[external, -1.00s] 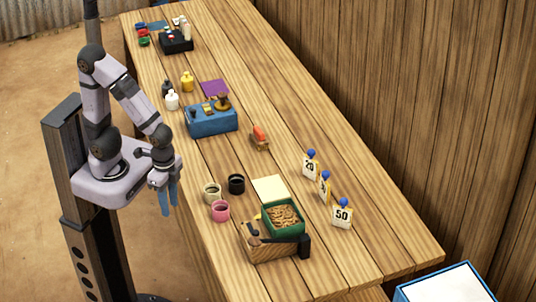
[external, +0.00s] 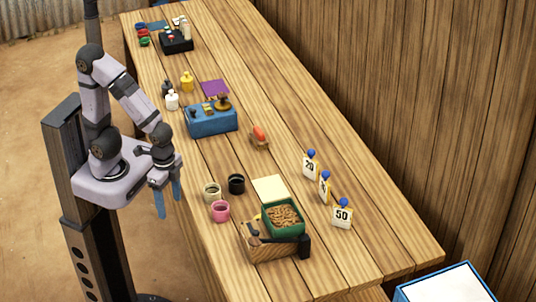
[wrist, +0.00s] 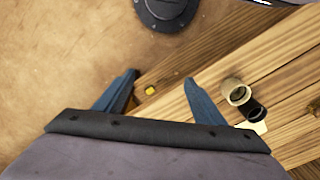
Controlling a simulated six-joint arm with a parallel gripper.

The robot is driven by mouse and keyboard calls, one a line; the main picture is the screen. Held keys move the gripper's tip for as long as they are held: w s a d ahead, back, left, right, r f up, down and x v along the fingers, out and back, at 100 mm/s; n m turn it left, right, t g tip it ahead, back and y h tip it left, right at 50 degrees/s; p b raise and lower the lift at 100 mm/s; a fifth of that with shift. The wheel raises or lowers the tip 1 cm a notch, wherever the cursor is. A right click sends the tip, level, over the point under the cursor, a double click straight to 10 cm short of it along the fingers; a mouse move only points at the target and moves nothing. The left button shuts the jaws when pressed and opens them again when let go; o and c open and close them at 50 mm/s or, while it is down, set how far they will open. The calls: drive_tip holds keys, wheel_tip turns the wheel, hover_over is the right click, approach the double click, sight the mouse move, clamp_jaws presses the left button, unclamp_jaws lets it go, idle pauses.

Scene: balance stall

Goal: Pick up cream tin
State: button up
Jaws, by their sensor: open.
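The cream tin (external: 212,193) stands upright and open-topped near the table's near edge, beside a black tin (external: 236,184) and a pink tin (external: 220,210). My gripper (external: 168,204) is open and empty, with its blue fingers pointing down, to the left of the cream tin and apart from it. In the wrist view the two fingers (wrist: 160,77) are spread wide. The cream tin (wrist: 234,88) shows there to the right of the right finger, with the black tin (wrist: 254,111) just beyond it.
A green box of brown pieces (external: 284,217) on a wooden block (external: 262,249) stands near the tins. A blue box (external: 211,121) with items on it is farther back. Number cards (external: 342,216) stand to the right. The table middle is mostly clear.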

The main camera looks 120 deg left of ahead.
wheel_tip(320, 180, up, 4)
drive_tip(key=n+t+h+b, duration=0.65)
drive_tip(key=n+t, duration=0.95)
drive_tip(key=n, duration=1.5)
hover_over(212, 189)
drive_tip(key=s, duration=0.6)
drive_tip(key=shift+n+t+h, duration=0.25)
drive_tip(key=shift+n+t, duration=0.05)
drive_tip(key=f, duration=1.3)
drive_tip(key=shift+w+a+f, duration=0.25)
drive_tip(key=shift+a+f, duration=0.1)
drive_tip(key=shift+a, duration=0.05)
drive_tip(key=shift+w+d+r+p, duration=0.25)
drive_tip(key=shift+w+p, duration=0.15)
drive_tip(key=shift+w, duration=0.15)
drive_tip(key=shift+p+x, duration=0.75)
drive_tip(key=shift+x, duration=2.35)
drive_tip(key=shift+f, duration=0.15)
drive_tip(key=c, duration=1.1)
